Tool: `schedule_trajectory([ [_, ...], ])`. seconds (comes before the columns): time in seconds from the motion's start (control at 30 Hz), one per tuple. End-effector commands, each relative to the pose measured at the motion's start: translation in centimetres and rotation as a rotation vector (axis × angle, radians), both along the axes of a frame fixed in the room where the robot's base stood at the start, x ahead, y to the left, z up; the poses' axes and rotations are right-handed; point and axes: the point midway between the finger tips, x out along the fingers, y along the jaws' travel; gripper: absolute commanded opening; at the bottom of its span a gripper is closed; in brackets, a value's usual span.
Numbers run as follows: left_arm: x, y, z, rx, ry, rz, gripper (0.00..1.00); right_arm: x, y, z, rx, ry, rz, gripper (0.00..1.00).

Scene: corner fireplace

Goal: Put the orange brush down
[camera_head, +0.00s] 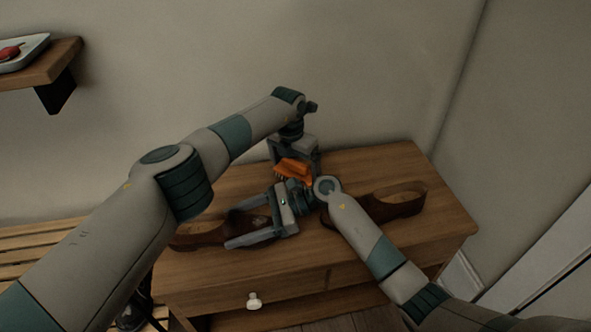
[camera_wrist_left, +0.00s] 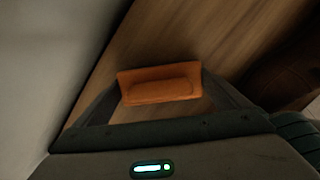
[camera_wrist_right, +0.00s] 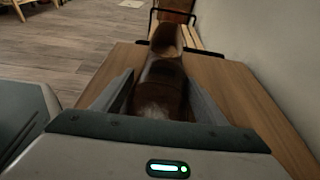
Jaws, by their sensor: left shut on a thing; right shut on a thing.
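The orange brush (camera_head: 292,168) is between the fingers of my left gripper (camera_head: 294,171), over the rear of the wooden tabletop (camera_head: 350,165). The left wrist view shows the brush (camera_wrist_left: 158,86) held across both fingertips. I cannot tell whether it touches the wood. My right gripper (camera_head: 236,229) is shut on a brown shoe (camera_head: 195,236) at the left of the tabletop, with a finger on either side. The right wrist view shows this shoe (camera_wrist_right: 160,90) between the fingers. A second brown shoe (camera_head: 400,200) lies at the right, partly hidden by my right arm.
A wall stands close behind the table. A drawer with a white knob (camera_head: 254,301) is in the table's front. A slatted wooden bench (camera_head: 35,240) is at the left. A wall shelf (camera_head: 50,62) holds a tray with a red item. Bare tabletop shows behind the right shoe.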

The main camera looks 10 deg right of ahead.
Motion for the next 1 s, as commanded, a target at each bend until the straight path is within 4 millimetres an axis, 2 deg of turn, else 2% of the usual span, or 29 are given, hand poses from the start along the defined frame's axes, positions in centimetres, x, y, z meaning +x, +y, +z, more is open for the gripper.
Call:
schedule_trajectory([
  [0.03,0.02,0.0,-0.29,0.0,0.0,0.001,0.77,-0.64,0.24,-1.24,-0.011,0.016,0.008,0.54],
  [0.5,0.02,0.01,-0.85,-0.001,-0.001,0.001,0.77,-0.64,0.23,-1.26,-0.011,0.016,0.009,0.54],
  [0.53,0.03,0.02,-0.9,0.0,-0.001,0.001,0.97,-0.64,0.23,-1.26,-0.011,0.016,0.009,0.54],
  [0.57,0.04,0.02,-0.87,0.0,-0.001,0.001,1.0,-0.64,0.23,-1.26,-0.011,0.016,0.009,0.54],
  [0.83,0.04,0.03,-0.77,0.0,-0.001,0.0,1.0,-0.64,0.22,-1.25,-0.012,0.016,0.009,0.54],
  [1.0,0.07,0.07,-0.04,0.0,-0.001,0.0,1.0,-0.64,0.21,-1.26,-0.012,0.016,0.009,0.54],
])
